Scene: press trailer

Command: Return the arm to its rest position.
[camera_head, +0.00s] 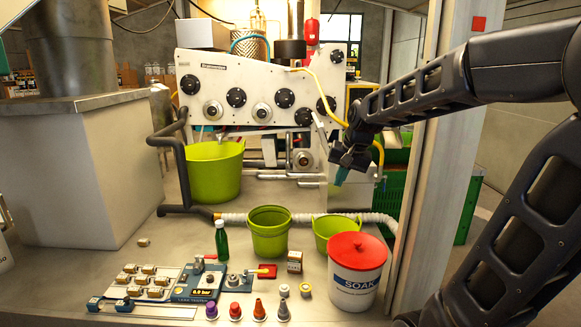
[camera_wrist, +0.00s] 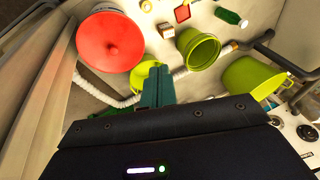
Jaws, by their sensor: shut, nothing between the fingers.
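My gripper (camera_head: 341,176) hangs in the air on the right side of the head view, in front of the press machine and above the bench. Its teal fingers point down and are closed with nothing between them. In the wrist view the shut fingers (camera_wrist: 156,88) show at the centre, over the small green tub. My arm comes in from the right edge of the head view, bent at the elbow, and is clear of the bench items.
Below stand a white SOAK bucket with red lid (camera_head: 357,270), a green bucket (camera_head: 270,232), a small green tub (camera_head: 333,232) and a green bottle (camera_head: 221,240). A metal post (camera_head: 425,170) rises beside my arm. The press machine (camera_head: 255,90) stands behind.

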